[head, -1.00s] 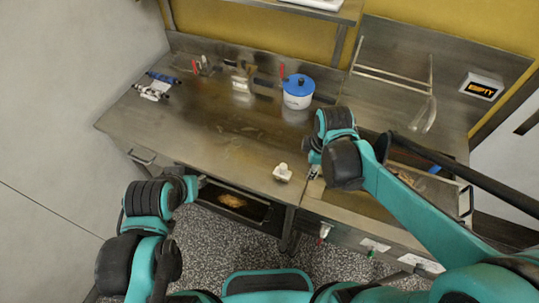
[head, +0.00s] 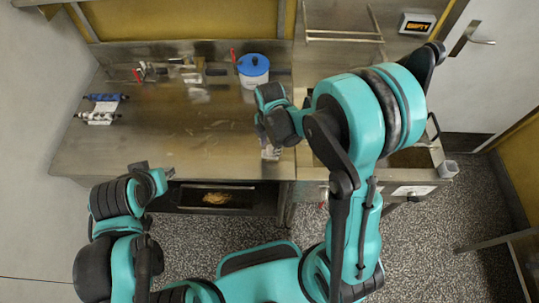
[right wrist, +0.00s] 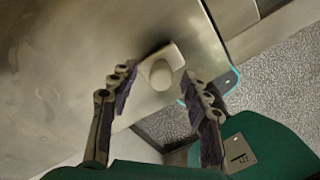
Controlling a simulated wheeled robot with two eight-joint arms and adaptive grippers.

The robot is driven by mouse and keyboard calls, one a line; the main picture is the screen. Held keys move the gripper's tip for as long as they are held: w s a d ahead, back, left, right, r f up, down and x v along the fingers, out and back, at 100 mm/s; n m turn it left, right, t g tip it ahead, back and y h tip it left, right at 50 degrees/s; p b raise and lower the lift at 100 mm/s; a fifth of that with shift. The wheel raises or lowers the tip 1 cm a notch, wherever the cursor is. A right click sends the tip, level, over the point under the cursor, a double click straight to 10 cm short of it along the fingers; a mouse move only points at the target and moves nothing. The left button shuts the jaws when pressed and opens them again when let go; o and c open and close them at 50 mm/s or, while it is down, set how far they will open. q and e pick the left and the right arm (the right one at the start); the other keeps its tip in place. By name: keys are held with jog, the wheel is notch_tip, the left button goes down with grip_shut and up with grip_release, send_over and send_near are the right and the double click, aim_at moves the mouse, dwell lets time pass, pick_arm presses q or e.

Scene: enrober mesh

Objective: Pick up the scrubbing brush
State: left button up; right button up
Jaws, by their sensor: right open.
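The scrubbing brush, a small white block with a rounded knob (right wrist: 161,73), lies at the front edge of the steel table in the right wrist view. My right gripper (right wrist: 155,85) is open, with one finger on each side of the brush in that picture; I cannot tell whether they touch it. In the head view my right gripper (head: 270,152) is over the table's front edge and the brush is largely hidden by it. My left gripper (head: 165,177) is low in front of the table at left, its jaw state unclear.
The steel table (head: 150,130) has much bare surface. A white pot with a blue lid (head: 254,70) stands at the back. Blue and white rolls (head: 100,108) lie at left. An open drawer (head: 240,198) is below the front edge. A sink area is at right.

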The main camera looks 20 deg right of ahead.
jog(key=shift+f, duration=0.8)
grip_shut()
jog(key=shift+r, duration=0.1)
